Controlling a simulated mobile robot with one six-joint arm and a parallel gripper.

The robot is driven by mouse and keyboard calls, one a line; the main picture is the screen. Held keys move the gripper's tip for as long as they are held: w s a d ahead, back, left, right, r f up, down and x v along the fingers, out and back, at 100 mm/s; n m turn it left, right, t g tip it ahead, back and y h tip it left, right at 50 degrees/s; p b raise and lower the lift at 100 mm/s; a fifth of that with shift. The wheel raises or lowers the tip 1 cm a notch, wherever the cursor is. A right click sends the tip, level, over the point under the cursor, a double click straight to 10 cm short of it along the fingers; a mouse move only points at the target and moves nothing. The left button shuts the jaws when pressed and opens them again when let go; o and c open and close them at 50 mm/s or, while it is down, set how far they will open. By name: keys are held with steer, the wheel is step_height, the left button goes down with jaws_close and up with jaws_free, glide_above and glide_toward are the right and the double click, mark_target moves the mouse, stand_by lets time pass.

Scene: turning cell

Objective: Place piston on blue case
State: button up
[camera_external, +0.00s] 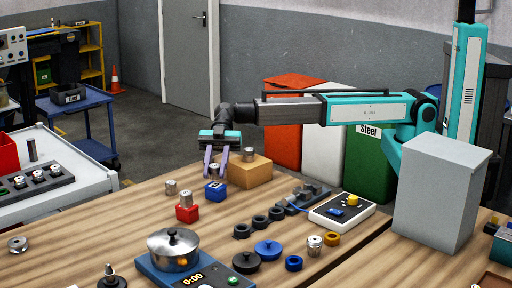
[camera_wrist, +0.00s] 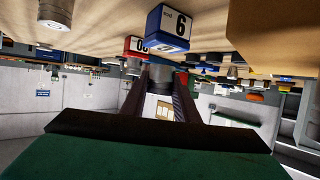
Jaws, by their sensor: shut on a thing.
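My gripper (camera_external: 216,175) is shut on a metal piston (camera_wrist: 160,75), which shows between its two long fingers in the wrist view. In the external view the fingers point down just above and behind the small blue case (camera_external: 215,191), and the held piston is mostly hidden there. The blue case also shows in the wrist view (camera_wrist: 168,27), with a white label reading 6. I cannot tell whether the piston touches it.
A red case (camera_external: 187,213) with a metal piece on top stands to the front left. A wooden block (camera_external: 249,173) bearing another cylinder (camera_external: 248,155) stands close right. A pot (camera_external: 173,252) and black rings (camera_external: 259,222) are nearer.

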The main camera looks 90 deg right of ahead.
steer(key=shift+f, duration=1.05)
steer(key=shift+f, duration=0.15)
steer(key=o, duration=1.1)
steer(key=w+b+v, duration=0.1)
steer(key=b+v, duration=0.1)
steer(key=v, duration=1)
steer(key=shift+s, duration=0.45)
steer(key=shift+w+d, duration=0.1)
